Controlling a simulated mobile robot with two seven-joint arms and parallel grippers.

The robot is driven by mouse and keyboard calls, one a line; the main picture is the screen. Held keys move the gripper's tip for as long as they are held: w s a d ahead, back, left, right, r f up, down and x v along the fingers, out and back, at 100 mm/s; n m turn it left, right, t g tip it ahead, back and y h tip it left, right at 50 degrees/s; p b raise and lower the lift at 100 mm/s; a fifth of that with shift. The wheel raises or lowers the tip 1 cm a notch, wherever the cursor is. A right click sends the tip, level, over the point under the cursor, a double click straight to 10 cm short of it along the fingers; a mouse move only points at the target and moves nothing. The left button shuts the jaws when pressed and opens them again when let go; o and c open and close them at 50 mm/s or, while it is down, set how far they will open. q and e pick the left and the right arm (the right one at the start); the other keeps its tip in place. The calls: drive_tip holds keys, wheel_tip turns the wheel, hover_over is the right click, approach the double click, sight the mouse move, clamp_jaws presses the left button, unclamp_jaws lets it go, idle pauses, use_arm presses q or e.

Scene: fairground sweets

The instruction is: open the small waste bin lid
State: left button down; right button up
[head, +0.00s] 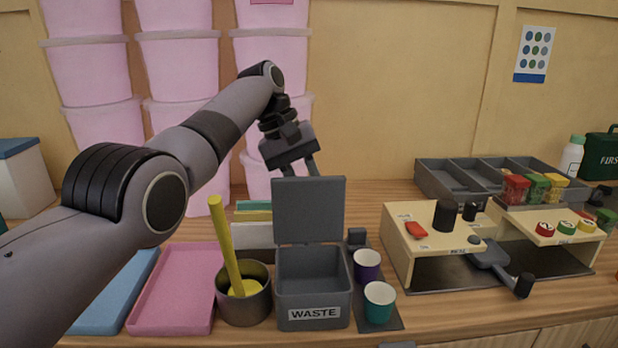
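The small grey waste bin (313,301) stands on the counter with a "WASTE" label on its front. Its lid (309,211) stands upright at the bin's back edge, and the bin's inside shows open. My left gripper (299,169) is above and behind the lid's top edge, pointing down. Its two fingers are apart with nothing seen between them. The lid partly hides the fingertips, so I cannot tell whether they touch it. My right gripper is not in view.
A pot (245,305) with a yellow stick is left of the bin, beside a pink tray (177,288). A purple cup (367,265) and a teal cup (379,302) stand close on the right. A wooden stand (396,241) with a grey lever is further right.

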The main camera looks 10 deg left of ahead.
use_arm(q)
drive_tip(key=shift+f, duration=0.1)
idle(0.6)
drive_tip(key=c, duration=1.2)
unclamp_jaws()
drive_tip(key=shift+w+a, duration=0.1)
drive_tip(key=o, duration=0.3)
drive_tip(key=shift+w+f, duration=0.1)
drive_tip(key=shift+w, duration=0.05)
drive_tip(key=shift+r, duration=0.2)
drive_tip(key=p+v, duration=0.4)
drive_tip(key=v, duration=0.3)
drive_tip(key=shift+p, duration=0.3)
drive_tip(key=shift+f, duration=0.1)
